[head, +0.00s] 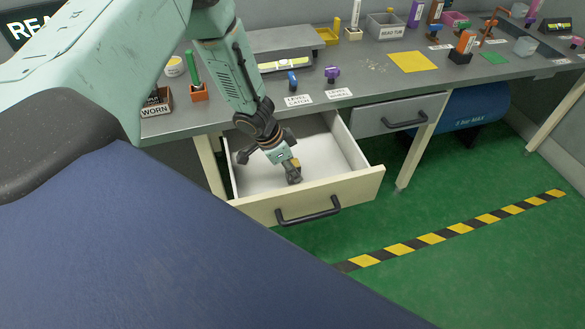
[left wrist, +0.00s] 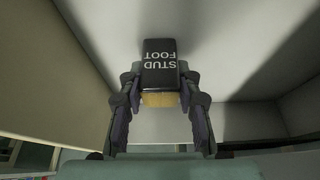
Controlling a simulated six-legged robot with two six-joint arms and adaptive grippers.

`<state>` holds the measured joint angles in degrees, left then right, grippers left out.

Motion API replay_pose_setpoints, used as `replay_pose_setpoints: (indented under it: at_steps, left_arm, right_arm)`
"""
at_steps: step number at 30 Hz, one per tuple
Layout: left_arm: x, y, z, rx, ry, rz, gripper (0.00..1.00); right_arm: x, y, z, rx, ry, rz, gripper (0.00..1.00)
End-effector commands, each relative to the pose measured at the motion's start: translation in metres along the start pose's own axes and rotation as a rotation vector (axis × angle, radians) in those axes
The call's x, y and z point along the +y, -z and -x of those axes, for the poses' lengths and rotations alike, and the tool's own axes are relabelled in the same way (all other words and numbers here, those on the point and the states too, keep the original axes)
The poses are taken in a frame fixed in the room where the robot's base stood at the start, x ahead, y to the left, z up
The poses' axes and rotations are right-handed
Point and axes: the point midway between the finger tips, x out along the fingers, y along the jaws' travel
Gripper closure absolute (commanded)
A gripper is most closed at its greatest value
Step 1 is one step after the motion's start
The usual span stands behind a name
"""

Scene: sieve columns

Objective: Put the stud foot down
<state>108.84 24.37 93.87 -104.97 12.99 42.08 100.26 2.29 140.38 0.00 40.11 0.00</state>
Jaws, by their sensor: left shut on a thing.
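The stud foot (left wrist: 160,65) is a black block with white "STUD FOOT" lettering and a yellowish part (left wrist: 160,99) at its near end. In the left wrist view it sits between the two fingers of my left gripper (left wrist: 160,88), which is shut on it. In the head view my left gripper (head: 293,172) reaches down inside the open drawer (head: 330,196), near its front wall. The stud foot is mostly hidden there. I cannot tell whether it touches the drawer floor (head: 322,145). My right gripper is not in view.
The drawer hangs open under the grey workbench (head: 365,85). A second drawer (head: 400,116) beside it is shut. A blue tank (head: 475,108) stands under the bench. Bench items include a yellow sheet (head: 413,62), a grey bin (head: 387,25) and a purple part (head: 332,73). The drawer's white floor looks otherwise empty.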

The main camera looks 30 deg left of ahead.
Motion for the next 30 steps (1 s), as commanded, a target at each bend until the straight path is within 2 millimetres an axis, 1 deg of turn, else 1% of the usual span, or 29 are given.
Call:
replay_pose_setpoints:
  at_steps: [3, 4, 11, 12, 19, 22, 26, 30]
  left_arm:
    - [0.000, -0.002, -0.003, -0.001, -0.001, -0.001, 1.00]
    - [0.000, -0.002, -0.003, 0.000, -0.001, -0.001, 0.65]
    - [0.000, -0.001, -0.003, -0.001, 0.000, -0.001, 0.46]
    - [0.000, -0.001, -0.003, -0.001, 0.000, 0.000, 0.44]
    - [0.000, -0.001, -0.003, -0.001, 0.000, 0.000, 0.44]
    - [0.000, 0.001, 0.001, 0.000, 0.001, 0.001, 0.44]
    - [0.000, 0.001, 0.013, -0.001, 0.000, 0.003, 0.44]
    - [0.000, 0.002, 0.034, 0.001, 0.000, 0.001, 0.44]
  right_arm:
    - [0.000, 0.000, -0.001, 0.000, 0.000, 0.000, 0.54]
    - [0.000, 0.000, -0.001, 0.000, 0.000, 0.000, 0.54]
    - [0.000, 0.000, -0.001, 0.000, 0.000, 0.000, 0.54]
    - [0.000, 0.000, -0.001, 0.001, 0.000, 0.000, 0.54]
    - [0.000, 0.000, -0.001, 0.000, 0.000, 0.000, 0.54]
    - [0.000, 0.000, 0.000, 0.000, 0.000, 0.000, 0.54]
    - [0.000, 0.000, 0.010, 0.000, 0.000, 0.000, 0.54]
    - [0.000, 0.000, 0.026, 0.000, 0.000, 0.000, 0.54]
